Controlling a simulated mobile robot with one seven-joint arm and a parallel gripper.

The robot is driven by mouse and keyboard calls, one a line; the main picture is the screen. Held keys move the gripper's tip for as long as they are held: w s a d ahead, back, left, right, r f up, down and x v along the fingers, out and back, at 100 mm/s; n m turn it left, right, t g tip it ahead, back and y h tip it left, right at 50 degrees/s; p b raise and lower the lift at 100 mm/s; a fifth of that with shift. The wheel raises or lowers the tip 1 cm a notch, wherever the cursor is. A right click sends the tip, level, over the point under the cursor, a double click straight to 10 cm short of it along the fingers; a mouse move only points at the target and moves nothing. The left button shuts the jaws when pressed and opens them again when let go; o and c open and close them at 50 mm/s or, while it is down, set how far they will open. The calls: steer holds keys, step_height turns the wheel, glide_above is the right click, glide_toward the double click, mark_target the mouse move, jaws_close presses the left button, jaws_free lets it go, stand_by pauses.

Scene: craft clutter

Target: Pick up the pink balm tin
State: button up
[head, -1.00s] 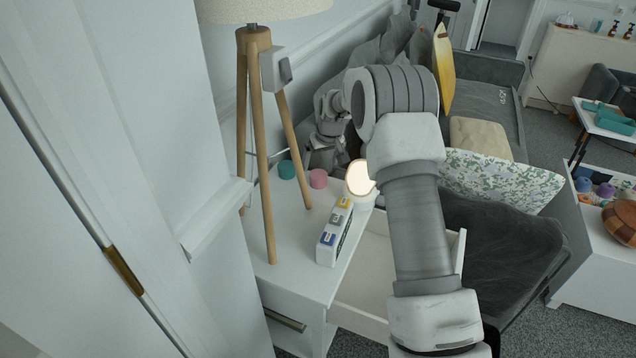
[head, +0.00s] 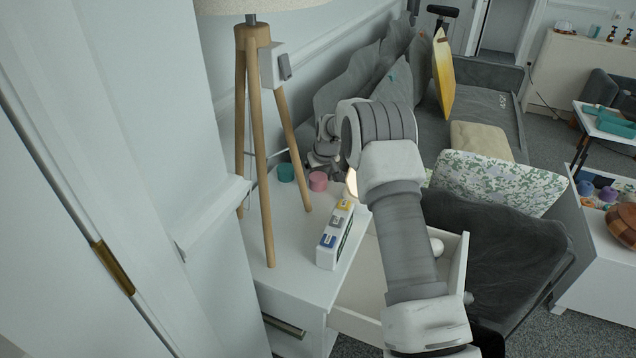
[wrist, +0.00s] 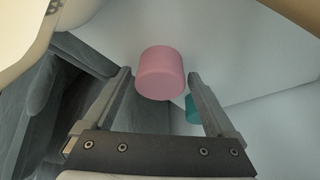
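The pink balm tin (head: 318,181) stands on the white side table, a short way right of a teal tin (head: 286,172). In the wrist view the pink tin (wrist: 161,74) shows between the tips of my open gripper (wrist: 160,76), with a narrow gap on each side. I cannot tell how far the fingertips reach along it. The teal tin (wrist: 192,108) is partly hidden behind the right finger. In the head view my gripper (head: 318,163) is small and close behind the pink tin, its fingers hard to make out.
A wooden tripod lamp (head: 257,150) stands left of the tins on the side table (head: 290,225). A white box with coloured labels (head: 335,236) is at the front. A glowing round lamp (head: 351,185) is mostly hidden by my arm. An open drawer (head: 360,290) juts out on the right.

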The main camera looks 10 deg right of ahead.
steer(key=c, duration=1.2)
